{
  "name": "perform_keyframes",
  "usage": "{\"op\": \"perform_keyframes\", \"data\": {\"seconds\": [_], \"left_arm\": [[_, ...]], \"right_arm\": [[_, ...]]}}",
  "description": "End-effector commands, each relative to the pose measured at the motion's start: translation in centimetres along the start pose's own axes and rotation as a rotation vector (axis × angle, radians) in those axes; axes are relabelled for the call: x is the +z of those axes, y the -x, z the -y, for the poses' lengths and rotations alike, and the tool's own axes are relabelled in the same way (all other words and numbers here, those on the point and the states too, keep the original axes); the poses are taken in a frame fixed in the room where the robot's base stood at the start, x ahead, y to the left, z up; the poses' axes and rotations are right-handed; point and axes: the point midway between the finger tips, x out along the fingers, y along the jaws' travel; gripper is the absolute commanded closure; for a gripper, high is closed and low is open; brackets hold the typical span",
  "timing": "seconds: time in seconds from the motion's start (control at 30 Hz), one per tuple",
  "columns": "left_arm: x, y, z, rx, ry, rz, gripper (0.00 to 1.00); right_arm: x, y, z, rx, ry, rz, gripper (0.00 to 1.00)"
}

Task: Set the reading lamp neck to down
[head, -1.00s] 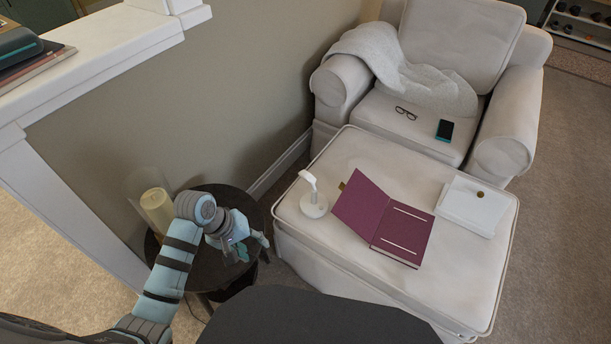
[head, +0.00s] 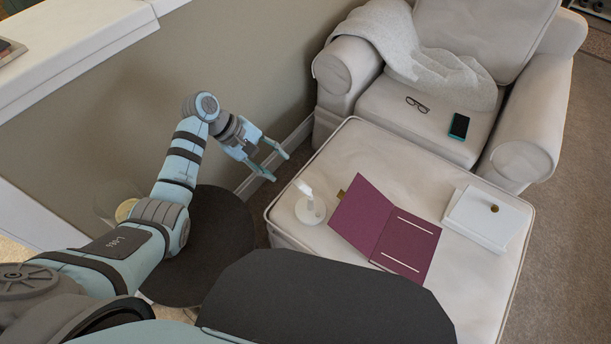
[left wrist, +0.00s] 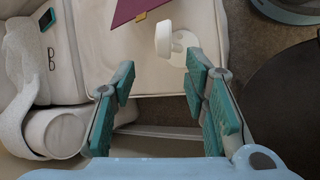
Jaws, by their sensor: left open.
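The small white reading lamp (head: 310,207) stands on the ottoman's near left corner, with a round base and a short neck tipped by a pale head (head: 303,187). The neck stands up from the base and leans to the upper left in the head view. My left gripper (head: 279,166) is open and empty, above and to the upper left of the lamp, not touching it. In the left wrist view the lamp head (left wrist: 163,40) shows beyond the open fingers (left wrist: 158,85). My right gripper is not in view.
The ottoman (head: 290,230) also bears an open maroon folder (head: 385,225) and a white box (head: 482,215). An armchair (head: 420,110) with a grey throw (head: 425,65), glasses and a phone stands behind. A dark round side table (head: 220,235) stands left, below my arm.

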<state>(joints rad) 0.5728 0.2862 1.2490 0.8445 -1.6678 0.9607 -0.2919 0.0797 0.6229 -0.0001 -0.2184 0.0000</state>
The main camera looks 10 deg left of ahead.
Motion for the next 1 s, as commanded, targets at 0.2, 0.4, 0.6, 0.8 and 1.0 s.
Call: {"op": "perform_keyframes", "data": {"seconds": [0.2, 0.4, 0.6, 0.8, 1.0], "left_arm": [[-0.2, -6.2, 0.5, 0.001, 0.003, 0.003, 0.59], [-0.2, -11.4, 0.4, -0.001, 0.001, 0.001, 0.59], [-0.1, -13.3, 0.2, -0.001, -0.002, -0.001, 0.59], [0.0, -13.3, 0.1, -0.001, -0.003, -0.001, 0.59], [0.0, -13.3, 0.1, -0.001, -0.003, -0.001, 0.88]], "right_arm": [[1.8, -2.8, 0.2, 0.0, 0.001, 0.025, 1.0], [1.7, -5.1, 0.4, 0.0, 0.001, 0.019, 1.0], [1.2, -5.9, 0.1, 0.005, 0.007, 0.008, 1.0], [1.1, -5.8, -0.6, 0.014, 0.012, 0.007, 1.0], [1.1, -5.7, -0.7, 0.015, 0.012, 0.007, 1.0]]}}
